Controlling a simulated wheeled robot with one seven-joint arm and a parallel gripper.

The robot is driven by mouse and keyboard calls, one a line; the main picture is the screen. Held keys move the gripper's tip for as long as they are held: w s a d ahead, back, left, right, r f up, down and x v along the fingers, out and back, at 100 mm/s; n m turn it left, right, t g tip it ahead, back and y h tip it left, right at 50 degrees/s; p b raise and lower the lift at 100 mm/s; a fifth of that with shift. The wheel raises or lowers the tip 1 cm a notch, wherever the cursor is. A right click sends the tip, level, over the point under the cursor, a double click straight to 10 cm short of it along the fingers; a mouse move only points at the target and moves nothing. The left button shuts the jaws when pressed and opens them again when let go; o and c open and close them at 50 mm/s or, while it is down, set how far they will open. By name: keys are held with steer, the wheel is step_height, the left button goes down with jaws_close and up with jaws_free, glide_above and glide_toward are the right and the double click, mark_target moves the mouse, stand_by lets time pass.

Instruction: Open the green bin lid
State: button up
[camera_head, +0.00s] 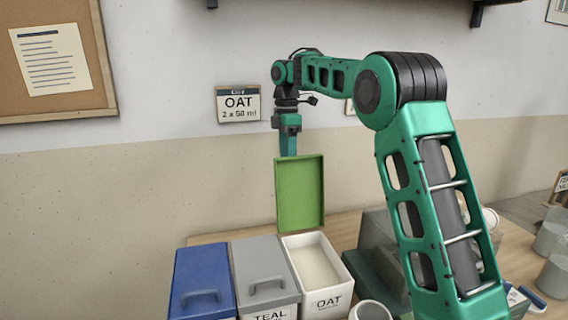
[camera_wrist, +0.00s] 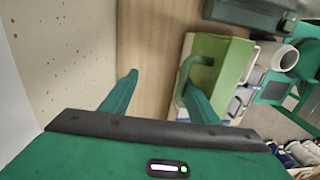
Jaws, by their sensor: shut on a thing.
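The green lid (camera_head: 300,192) stands upright behind the white bin (camera_head: 318,272) labelled OAT, in the head view. The bin's mouth is uncovered and pale contents show inside. My gripper (camera_head: 287,150) points down at the lid's top left edge, and its fingertips are hidden behind the lid there. In the wrist view the lid (camera_wrist: 228,55) is right of centre with its green handle (camera_wrist: 183,72) at the right finger of my gripper (camera_wrist: 160,82). The gripper is shut on the handle; the exact contact is hard to see.
A blue-lidded bin (camera_head: 201,275) and a grey-lidded bin (camera_head: 262,268) labelled TEAL stand left of the white bin. A white cup (camera_head: 371,310) is at its front right. The wall with an OAT sign (camera_head: 238,104) is close behind my gripper. Jars (camera_head: 553,270) stand far right.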

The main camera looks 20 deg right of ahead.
steer(key=shift+r, duration=0.45)
steer(key=shift+c, duration=0.9)
steer(key=r, duration=1)
steer(key=shift+w+r, duration=0.25)
steer(key=shift+w, duration=0.05)
steer(key=shift+c, duration=0.2)
